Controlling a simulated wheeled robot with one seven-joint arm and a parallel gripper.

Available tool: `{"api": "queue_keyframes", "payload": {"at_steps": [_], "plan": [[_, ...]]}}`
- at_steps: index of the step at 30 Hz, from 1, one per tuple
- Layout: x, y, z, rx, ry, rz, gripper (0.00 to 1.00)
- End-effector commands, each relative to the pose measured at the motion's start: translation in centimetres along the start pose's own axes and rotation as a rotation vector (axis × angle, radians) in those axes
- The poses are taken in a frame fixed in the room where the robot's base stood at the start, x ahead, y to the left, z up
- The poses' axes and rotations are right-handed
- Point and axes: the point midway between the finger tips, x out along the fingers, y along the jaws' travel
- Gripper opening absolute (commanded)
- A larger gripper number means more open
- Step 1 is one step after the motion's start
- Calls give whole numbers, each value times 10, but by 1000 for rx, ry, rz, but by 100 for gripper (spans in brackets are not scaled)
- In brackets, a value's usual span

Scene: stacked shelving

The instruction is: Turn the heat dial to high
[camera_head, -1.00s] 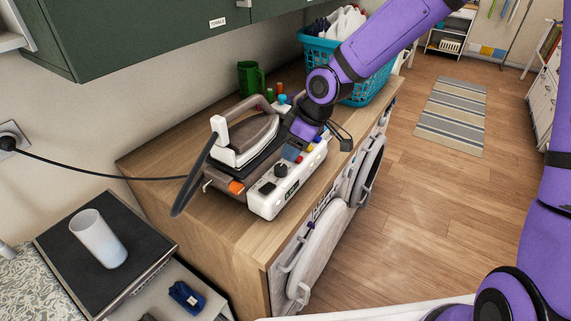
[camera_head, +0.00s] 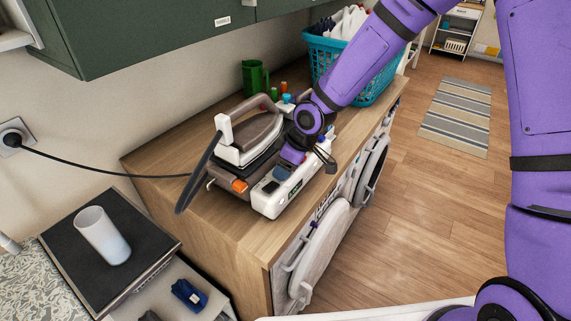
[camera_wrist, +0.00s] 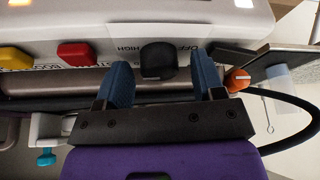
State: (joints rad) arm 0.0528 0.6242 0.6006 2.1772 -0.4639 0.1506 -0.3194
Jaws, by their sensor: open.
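The heat dial is a black round knob (camera_wrist: 158,60) on the white control panel of the ironing station, with "OFF" and "HIGH" printed beside it in the wrist view. My gripper (camera_wrist: 165,80) is open, its two blue fingers to the left and right of the dial. The fingertips reach close to the dial, with a gap on both sides; I cannot tell whether they are level with it. The iron (camera_head: 250,138) rests on the station behind the panel.
A black cord (camera_head: 95,172) runs from the wall socket to the iron. A green mug (camera_head: 254,77) and teal basket (camera_head: 372,88) stand farther back.

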Motion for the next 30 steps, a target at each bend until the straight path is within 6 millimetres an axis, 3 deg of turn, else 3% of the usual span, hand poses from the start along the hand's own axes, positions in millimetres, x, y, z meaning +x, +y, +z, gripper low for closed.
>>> {"api": "queue_keyframes", "payload": {"at_steps": [3, 9, 10, 17, 30], "plan": [[0, 0, 0, 0, 0, 0, 62], [0, 0, 0, 0, 0, 0, 16], [0, 0, 0, 0, 0, 0, 14], [0, -1, 0, 27, -3, 11, 14], [1, -3, 0, 240, -4, 99, 14]]}}
